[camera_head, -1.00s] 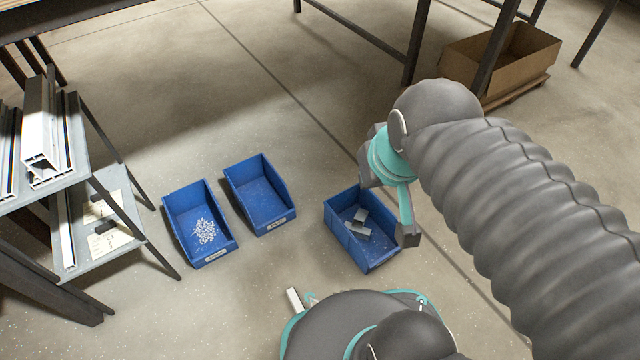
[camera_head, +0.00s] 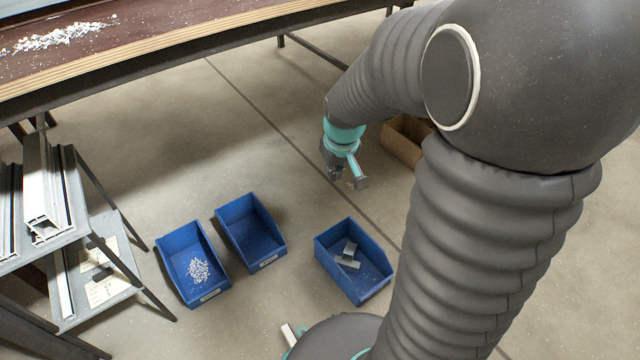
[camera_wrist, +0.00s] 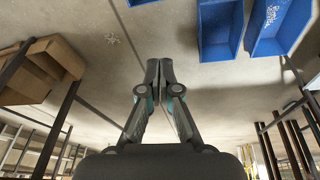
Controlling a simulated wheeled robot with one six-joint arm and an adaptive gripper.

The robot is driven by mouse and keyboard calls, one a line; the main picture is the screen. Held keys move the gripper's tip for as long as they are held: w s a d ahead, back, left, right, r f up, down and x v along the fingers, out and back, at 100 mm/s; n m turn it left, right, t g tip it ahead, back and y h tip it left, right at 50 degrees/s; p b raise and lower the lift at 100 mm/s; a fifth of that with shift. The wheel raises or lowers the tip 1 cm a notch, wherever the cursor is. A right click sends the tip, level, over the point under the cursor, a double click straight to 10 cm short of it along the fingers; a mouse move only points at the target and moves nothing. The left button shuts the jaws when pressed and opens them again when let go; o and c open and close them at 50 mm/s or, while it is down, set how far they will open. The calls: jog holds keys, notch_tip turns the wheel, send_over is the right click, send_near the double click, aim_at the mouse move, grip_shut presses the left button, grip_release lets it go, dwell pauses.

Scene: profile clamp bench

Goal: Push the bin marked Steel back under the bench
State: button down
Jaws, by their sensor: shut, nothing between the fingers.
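Three blue bins stand on the floor in front of the bench. The left bin (camera_head: 180,250) holds white chips, the middle bin (camera_head: 236,222) looks empty, and the right bin (camera_head: 372,287) holds a few grey metal pieces. The labels are too small to read, so I cannot tell which is marked Steel. My gripper (camera_head: 347,180) is beyond the right bin, toward the bench, apart from it. In the wrist view my gripper (camera_wrist: 159,70) has its fingertips together and is empty; the middle bin (camera_wrist: 218,45) and left bin (camera_wrist: 262,48) show at the top.
The bench (camera_head: 190,72) has a wooden edge and white shavings on top. A low rack (camera_head: 100,262) with metal profiles stands at the left. A cardboard box (camera_head: 400,146) is behind my arm, at the right. The floor beneath the bench, behind the left and middle bins, looks clear.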

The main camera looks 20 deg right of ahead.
jog(key=w+d+f+g+p, duration=0.1)
jog(key=w+f+p, duration=0.1)
jog(key=f, duration=1.1)
jog(key=w+d+f+n+g+p, duration=0.1)
jog(key=w+f+p, duration=0.1)
jog(key=f, duration=1.1)
jog(key=w+d+f+n+g+p, duration=0.1)
jog(key=w+d+f+p, duration=0.1)
jog(key=f, duration=1)
jog(key=shift+w+f+p, duration=0.4)
jog(key=shift+w+p, duration=0.2)
jog(key=shift+w, duration=0.5)
jog(key=shift+w, duration=0.1)
